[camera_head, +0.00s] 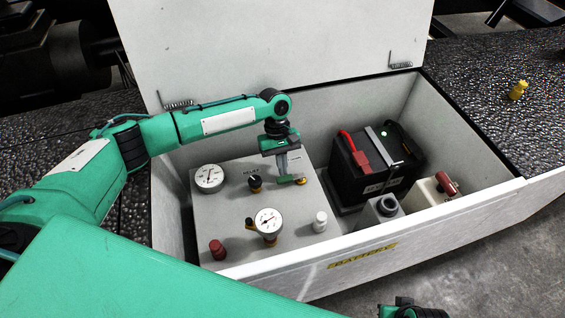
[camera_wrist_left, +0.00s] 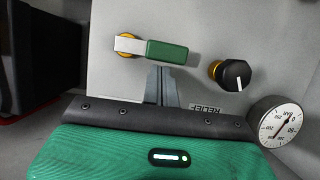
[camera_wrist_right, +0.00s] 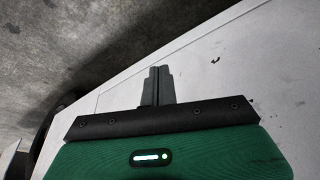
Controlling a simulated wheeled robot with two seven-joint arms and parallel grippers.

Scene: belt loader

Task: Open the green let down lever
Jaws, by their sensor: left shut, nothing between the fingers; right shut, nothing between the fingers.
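The lever has a green handle (camera_wrist_left: 167,52) on a silver arm with a yellow pivot, on the grey panel in the left wrist view. It lies across the picture, handle to the right. In the head view the lever (camera_head: 286,180) is partly hidden by my left gripper (camera_head: 283,168). In the left wrist view my left gripper (camera_wrist_left: 163,80) is shut and empty, its fingertips just beside the handle's long edge; I cannot tell whether they touch. My right gripper (camera_wrist_right: 158,80) is shut and empty above a white surface, away from the lever.
The panel carries a black RELIEF knob (camera_head: 255,183), gauges (camera_head: 268,221), a red knob (camera_head: 217,249) and a white knob (camera_head: 320,221). A black battery (camera_head: 372,165) stands right in the white box. The box's lid (camera_head: 260,45) stands open behind.

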